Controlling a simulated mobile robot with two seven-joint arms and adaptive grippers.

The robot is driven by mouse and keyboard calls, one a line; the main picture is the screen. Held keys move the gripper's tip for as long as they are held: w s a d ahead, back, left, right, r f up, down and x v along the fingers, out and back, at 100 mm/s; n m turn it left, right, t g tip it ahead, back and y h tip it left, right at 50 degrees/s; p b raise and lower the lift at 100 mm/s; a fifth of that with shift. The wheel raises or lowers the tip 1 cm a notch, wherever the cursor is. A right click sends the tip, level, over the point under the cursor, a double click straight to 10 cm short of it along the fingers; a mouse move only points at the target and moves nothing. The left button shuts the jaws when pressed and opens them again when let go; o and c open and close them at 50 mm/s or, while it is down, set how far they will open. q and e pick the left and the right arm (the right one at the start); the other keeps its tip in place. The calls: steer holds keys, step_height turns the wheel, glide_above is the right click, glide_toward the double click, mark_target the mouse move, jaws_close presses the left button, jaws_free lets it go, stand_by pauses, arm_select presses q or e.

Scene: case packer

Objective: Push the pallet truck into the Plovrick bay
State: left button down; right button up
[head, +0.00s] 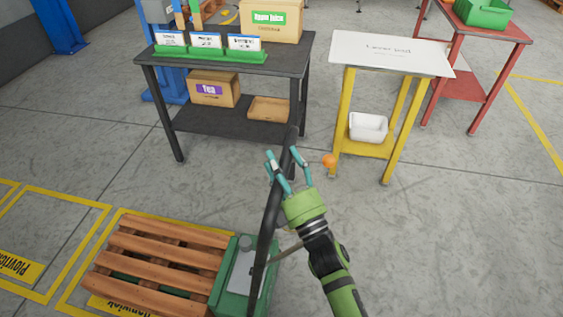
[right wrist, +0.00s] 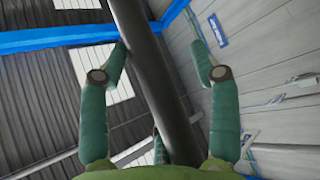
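The pallet truck has a green body (head: 232,275) and a long black handle (head: 272,205) leaning up and away. A wooden pallet (head: 160,258) lies over its forks. The Plovrick bay (head: 18,266) is a yellow floor outline with a yellow name plate at the far left, left of the pallet. The pallet stands over a neighbouring yellow outline whose plate it partly covers. My right gripper (head: 287,160) is at the upper handle, its teal fingers apart. In the right wrist view the handle (right wrist: 155,75) runs between the fingers, with a gap at the right finger. My left gripper is not in view.
A dark table (head: 290,62) with boxes and green-based cards stands behind the handle. A yellow-legged stand (head: 347,100) and a red table (head: 480,80) stand to its right. A small orange ball-like thing (head: 328,160) shows near my right gripper. Floor at right is clear.

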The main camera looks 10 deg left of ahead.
steer(key=shift+f, duration=0.15)
steer(key=shift+s+f, duration=0.1)
steer(key=shift+s, duration=0.1)
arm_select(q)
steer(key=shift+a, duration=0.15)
arm_select(e)
steer(key=v, duration=1.1)
steer(key=shift+d, duration=0.3)
steer(key=shift+s, duration=0.15)
